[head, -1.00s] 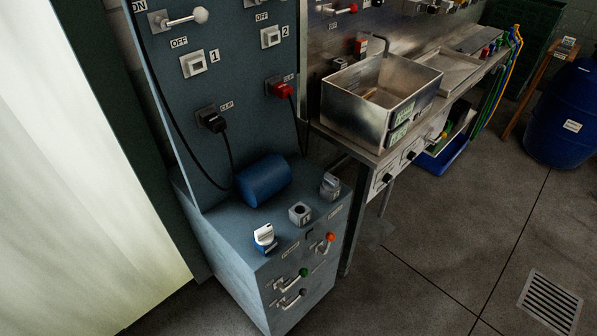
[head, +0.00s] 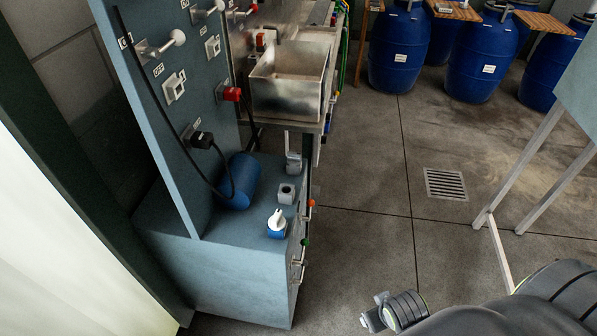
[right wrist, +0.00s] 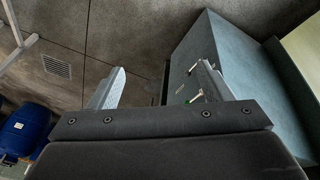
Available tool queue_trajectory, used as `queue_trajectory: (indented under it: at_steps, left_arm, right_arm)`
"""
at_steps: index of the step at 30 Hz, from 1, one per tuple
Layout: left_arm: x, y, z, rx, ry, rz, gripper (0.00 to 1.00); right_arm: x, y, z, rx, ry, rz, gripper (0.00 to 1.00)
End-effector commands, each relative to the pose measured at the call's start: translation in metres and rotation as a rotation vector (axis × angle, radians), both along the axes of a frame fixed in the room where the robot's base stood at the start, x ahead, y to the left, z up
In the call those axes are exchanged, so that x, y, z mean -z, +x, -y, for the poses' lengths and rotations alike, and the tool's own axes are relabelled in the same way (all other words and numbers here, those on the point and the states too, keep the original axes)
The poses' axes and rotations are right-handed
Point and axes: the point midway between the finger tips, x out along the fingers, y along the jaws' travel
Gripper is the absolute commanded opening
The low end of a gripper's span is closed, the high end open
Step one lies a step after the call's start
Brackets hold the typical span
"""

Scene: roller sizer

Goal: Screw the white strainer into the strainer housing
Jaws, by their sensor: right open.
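A white piece with a raised tab (head: 279,216), which looks like the strainer, sits upright on a blue base on the blue-grey cabinet's top near its front edge. Behind it is a grey square block with a round dark opening (head: 287,193); I cannot tell which fitting is the strainer housing. A grey fitting (head: 293,162) stands farther back. My right gripper (right wrist: 160,75) is open and empty in the right wrist view, its fingers apart beside the cabinet (right wrist: 195,60). Part of my right arm shows at the bottom right of the head view. My left gripper is out of view.
A blue cylinder (head: 239,181) lies on the cabinet top, with a black cable hanging beside it. Levers with coloured knobs (head: 306,242) stick out of the cabinet front. A metal sink (head: 290,92) stands behind. The floor around the drain grate (head: 445,184) is clear.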

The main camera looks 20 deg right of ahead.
Motion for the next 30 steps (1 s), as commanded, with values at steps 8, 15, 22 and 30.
queue_trajectory:
  at_steps: [8, 15, 22, 30]
  left_arm:
    - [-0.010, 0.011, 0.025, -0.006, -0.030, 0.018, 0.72]
    - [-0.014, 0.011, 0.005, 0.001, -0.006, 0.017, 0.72]
    - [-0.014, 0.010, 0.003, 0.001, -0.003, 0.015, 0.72]
    - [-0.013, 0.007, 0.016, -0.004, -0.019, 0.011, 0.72]
  right_arm:
    - [-0.087, 0.019, -0.012, -0.151, -0.033, 0.007, 0.73]
    - [-0.096, 0.065, -0.026, -0.464, -0.080, -0.061, 0.73]
    - [-0.095, 0.140, -0.046, -0.891, -0.131, -0.141, 0.73]
    - [-0.123, 0.250, -0.087, -1.579, -0.199, -0.237, 0.73]
